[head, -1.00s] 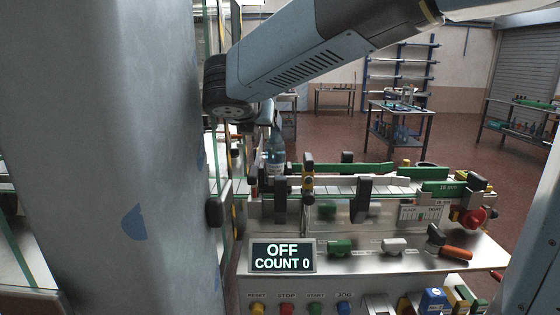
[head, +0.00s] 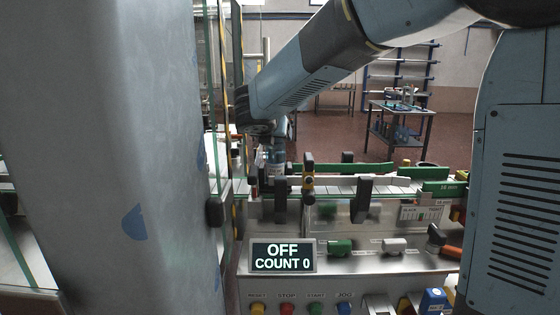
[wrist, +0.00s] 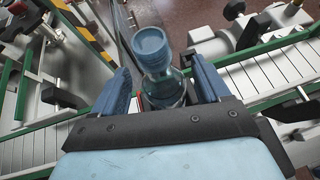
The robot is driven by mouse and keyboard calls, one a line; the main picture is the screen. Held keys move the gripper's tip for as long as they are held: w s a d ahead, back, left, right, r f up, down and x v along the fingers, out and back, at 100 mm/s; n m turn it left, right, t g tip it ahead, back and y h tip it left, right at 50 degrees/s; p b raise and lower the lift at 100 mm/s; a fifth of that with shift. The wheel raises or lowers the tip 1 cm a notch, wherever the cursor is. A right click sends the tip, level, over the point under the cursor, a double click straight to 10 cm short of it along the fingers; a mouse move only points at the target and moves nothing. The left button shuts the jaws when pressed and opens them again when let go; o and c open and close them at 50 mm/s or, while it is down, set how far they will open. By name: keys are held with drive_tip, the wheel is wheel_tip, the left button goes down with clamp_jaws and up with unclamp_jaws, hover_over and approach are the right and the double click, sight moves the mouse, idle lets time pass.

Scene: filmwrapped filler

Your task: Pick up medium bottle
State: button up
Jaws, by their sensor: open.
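My gripper (wrist: 158,82) is open, with one blue finger on each side of the bottle. The bottle's neck and shoulder lie between the fingers. I cannot tell whether either finger touches it. In the head view my gripper is mostly hidden behind my arm.
The conveyor (head: 335,189) has green guide rails and black clamps beside the bottle. A control panel with a display reading OFF, COUNT 0 (head: 282,257) is in front. A yellow-black striped post (head: 238,50) and glass panels stand close at the left.

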drive_tip(key=shift+x, duration=0.95)
drive_tip(key=c, duration=1.3)
